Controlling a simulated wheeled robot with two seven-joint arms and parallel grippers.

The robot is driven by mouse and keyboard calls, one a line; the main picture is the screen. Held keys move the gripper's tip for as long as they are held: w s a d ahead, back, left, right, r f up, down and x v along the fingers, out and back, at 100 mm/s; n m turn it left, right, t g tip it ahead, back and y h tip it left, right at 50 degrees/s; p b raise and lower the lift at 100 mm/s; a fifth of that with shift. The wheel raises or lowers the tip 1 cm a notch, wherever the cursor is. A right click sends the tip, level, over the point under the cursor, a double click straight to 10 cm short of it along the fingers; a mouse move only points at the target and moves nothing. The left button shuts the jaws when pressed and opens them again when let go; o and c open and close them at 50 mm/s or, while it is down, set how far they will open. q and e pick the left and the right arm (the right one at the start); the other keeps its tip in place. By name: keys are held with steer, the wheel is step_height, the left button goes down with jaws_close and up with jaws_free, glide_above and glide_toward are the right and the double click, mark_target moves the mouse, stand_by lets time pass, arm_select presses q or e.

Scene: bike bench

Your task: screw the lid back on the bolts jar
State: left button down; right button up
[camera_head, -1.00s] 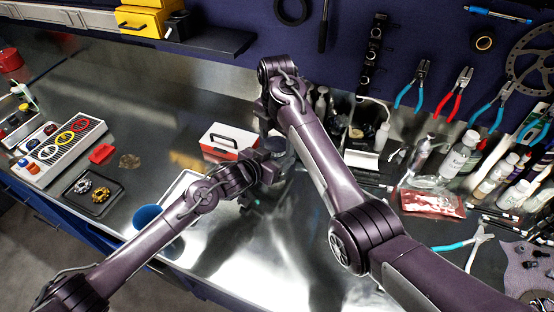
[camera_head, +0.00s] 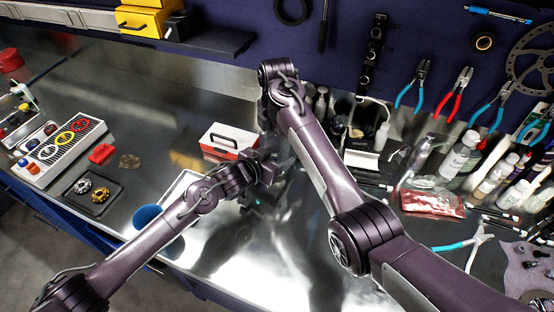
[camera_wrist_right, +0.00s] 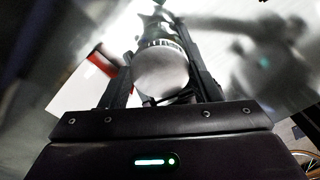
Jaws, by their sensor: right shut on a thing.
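In the right wrist view, my right gripper (camera_wrist_right: 157,48) has its two dark fingers on either side of a pale rounded piece with a ribbed band (camera_wrist_right: 158,43). This looks like the lid, and the fingers are shut on it. A greyish, blurred shape beyond it may be the jar; I cannot tell whether the two touch. In the head view, the right hand is largely hidden behind its own forearm and the left hand. My left gripper (camera_head: 280,168) is low over the bench just in front of it; its jaw opening is unclear.
A red-and-white box (camera_head: 228,141) stands close behind the left wrist. A white tray (camera_head: 182,187) and a blue round thing (camera_head: 148,216) lie by the left forearm. Bottles (camera_head: 462,155) and pliers (camera_head: 470,245) crowd the right. The bench's front middle (camera_head: 290,265) is bare.

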steer(key=m, duration=0.3)
steer(key=shift+m, duration=0.4)
steer(key=o, duration=1.1)
steer(key=shift+r, duration=2.25)
steer(key=shift+c, duration=0.5)
